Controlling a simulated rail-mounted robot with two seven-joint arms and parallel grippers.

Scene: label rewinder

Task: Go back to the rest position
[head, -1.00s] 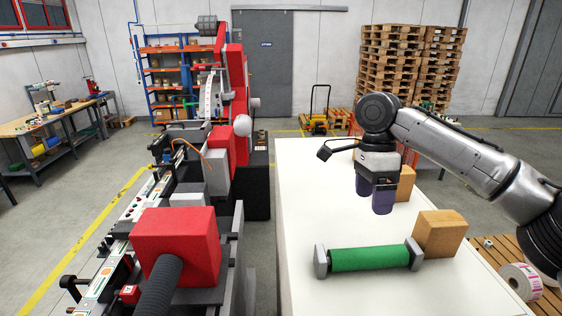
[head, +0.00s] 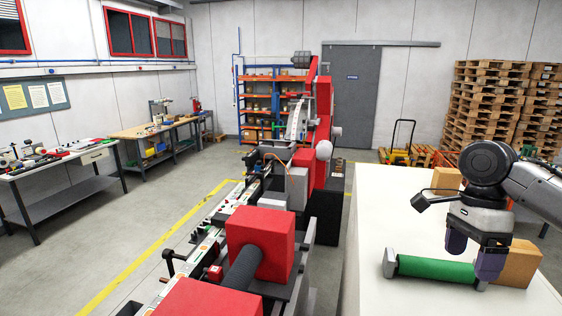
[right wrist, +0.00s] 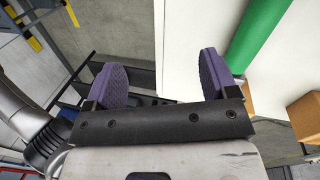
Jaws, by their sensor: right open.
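My right gripper (head: 472,254) hangs over the white table in the head view, its dark purple fingers pointing down and apart. It overlaps the right end of a green roller (head: 435,268) with grey end blocks in this view. In the right wrist view, the fingers (right wrist: 163,79) are open with nothing between them. The green roller (right wrist: 262,35) lies beyond the right finger there, outside the jaws. My left gripper is in neither view.
The white table (head: 385,215) carries a cardboard box (head: 518,265) at the roller's right end and another box (head: 447,180) behind. The red and grey label rewinder (head: 262,240) stands left of the table. Pallet stacks (head: 490,105) stand at the back right.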

